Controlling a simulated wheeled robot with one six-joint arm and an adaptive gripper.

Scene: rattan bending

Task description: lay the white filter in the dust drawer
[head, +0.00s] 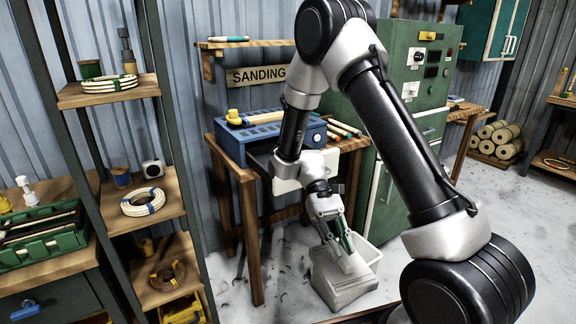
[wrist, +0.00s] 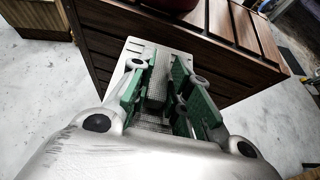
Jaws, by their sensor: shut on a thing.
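My gripper (head: 341,240) hangs low in front of the bench, shut on a pale, box-like piece that I take for the white filter (head: 343,290). The filter is tilted and lies below the fingers. In the wrist view the green-padded fingers (wrist: 165,85) stand on either side of its gridded middle, and its pale edge (wrist: 133,50) shows past them. The dust drawer (head: 261,162) appears as a dark opening below the blue sanding box (head: 270,135), with a pale panel at its front. My arm hides part of the drawer, so its inside cannot be seen.
The wooden bench (head: 247,172) carries the blue box and several rods. A green cabinet (head: 405,100) stands right of it, a shelf with coils (head: 145,200) at left. The wrist view shows a brown slatted wooden piece (wrist: 215,25) near the filter. Pale floor (wrist: 40,110) is open.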

